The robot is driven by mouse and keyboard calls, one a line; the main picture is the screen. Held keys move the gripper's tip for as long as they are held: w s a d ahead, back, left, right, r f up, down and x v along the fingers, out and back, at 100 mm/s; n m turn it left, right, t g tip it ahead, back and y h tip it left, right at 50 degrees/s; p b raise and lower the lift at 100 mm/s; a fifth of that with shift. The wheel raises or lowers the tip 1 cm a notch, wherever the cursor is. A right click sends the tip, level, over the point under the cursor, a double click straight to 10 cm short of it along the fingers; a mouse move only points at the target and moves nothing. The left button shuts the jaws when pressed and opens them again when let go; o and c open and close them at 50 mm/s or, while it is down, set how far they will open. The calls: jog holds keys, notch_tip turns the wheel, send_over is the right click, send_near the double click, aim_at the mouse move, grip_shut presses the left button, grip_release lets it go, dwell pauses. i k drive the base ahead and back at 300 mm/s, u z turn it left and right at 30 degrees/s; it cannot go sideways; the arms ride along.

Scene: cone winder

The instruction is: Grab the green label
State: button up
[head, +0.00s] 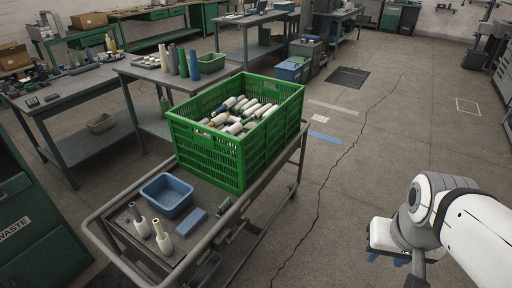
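I cannot clearly make out a green label in the head view. A small greenish item (224,206) lies at the right edge of the cart's top, next to the green crate (212,152), but it is too small to tell what it is. My gripper (386,259) hangs at the lower right over the floor, well to the right of the cart. Two blue tips show beneath its pale body. Whether it is open or shut, or holds anything, cannot be told.
The cart (97,216) carries the green crate of cones, a blue bin (167,195), a blue block (191,222) and two pale cones (163,238). Workbenches (75,87) stand behind and left. A green waste cabinet (30,215) is at left. Floor on the right is clear.

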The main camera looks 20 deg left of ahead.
aim_at(223, 208)
jog(key=u, duration=0.35)
jog(key=i, duration=0.95)
jog(key=u, duration=0.4)
jog(key=k, duration=0.55)
jog(key=z, duration=0.4)
jog(key=k, duration=0.15)
jog(key=u, duration=0.5)
jog(key=i, duration=1.2)
jog(key=z, duration=0.05)
